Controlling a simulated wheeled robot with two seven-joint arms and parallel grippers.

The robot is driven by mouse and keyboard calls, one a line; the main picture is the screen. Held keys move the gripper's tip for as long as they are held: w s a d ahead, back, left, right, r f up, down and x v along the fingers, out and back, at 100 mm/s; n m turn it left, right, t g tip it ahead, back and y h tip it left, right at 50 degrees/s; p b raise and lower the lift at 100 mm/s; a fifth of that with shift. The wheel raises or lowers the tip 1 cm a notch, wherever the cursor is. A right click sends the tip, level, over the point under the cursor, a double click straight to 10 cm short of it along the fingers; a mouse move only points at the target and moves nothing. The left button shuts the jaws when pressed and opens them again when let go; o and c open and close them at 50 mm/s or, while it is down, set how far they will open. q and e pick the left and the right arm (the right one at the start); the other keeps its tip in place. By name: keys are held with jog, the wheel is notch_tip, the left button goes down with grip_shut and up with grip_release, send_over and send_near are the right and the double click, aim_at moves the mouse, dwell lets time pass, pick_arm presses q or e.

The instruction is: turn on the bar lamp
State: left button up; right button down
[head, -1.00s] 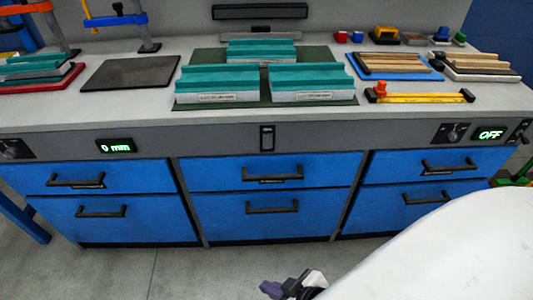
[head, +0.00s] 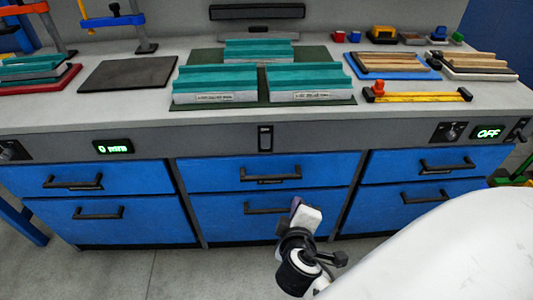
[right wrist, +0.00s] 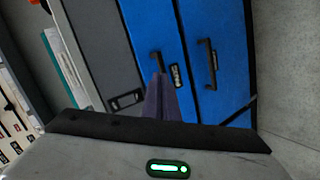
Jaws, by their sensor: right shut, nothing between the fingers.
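A long dark bar (head: 257,12), which looks like the bar lamp, is on the back wall at the top of the head view; it shows no light. A small black switch (head: 265,138) is on the grey front panel below the middle of the worktop; it also shows in the right wrist view (right wrist: 126,100). My right gripper (head: 296,203) is in front of the middle lower blue drawer, below the switch and apart from it. Its purple fingers (right wrist: 160,97) are together and empty in the right wrist view. My left gripper is not in view.
Drawer handles (head: 270,174) stick out below the panel. A black knob (head: 449,132) and a display reading OFF (head: 488,132) are at the right; a display reading 0 mm (head: 114,146) is at the left. Teal-topped blocks (head: 310,78) stand on a green mat.

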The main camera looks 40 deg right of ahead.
aim_at(266, 146)
jog(key=w+a+r+n+t, duration=0.3)
jog(key=w+a+n+t, duration=0.1)
jog(key=w+n+t, duration=0.1)
jog(key=shift+w+r+n, duration=0.3)
jog(key=shift+w+n, duration=0.2)
jog(key=shift+w, duration=0.2)
jog(key=shift+d, duration=0.1)
jog(key=p+x, duration=0.1)
jog(key=x, duration=1.3)
jog(key=shift+d+r, duration=0.1)
jog(key=shift+s, duration=0.1)
